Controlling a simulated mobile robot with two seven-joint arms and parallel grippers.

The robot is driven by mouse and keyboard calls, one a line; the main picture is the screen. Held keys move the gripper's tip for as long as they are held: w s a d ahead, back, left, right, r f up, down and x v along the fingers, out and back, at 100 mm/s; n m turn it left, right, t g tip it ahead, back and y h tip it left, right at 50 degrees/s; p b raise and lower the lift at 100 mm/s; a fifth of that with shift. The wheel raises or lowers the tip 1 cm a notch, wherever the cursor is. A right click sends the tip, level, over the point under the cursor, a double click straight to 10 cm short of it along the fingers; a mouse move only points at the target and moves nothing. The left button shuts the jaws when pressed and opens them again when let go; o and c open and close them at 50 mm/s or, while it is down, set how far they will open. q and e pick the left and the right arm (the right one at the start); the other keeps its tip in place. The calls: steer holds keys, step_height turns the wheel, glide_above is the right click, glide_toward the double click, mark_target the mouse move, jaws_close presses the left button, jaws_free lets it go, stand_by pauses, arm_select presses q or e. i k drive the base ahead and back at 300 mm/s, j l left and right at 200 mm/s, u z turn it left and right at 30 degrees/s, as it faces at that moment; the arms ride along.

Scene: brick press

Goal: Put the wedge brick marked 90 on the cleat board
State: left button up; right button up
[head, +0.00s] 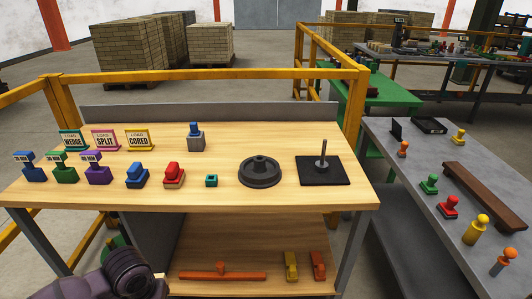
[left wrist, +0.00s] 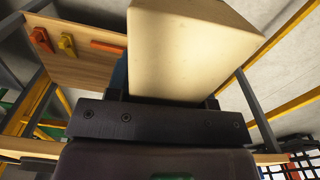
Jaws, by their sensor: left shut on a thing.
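My left gripper (left wrist: 165,103) is shut on a cream brick (left wrist: 195,45), which fills the upper middle of the left wrist view. One end of the brick faces the camera, and no number shows on its visible faces. In the head view my left arm comes in at the lower left, in front of the wooden bench, and its fingers are not clearly seen. A long dark brown board (head: 485,195) lies on the grey table at the right; I cannot tell whether it is the cleat board. My right gripper is not in view.
The wooden bench (head: 300,200) carries signs, coloured blocks, a black round part (head: 260,174) and a black plate with a post (head: 323,172). Its lower shelf holds orange and yellow pieces. Several coloured knobbed pieces stand on the grey table (head: 405,205). Yellow rails (head: 210,74) run behind.

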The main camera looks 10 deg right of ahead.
mark_target(493, 201)
steer(key=z, duration=2.3)
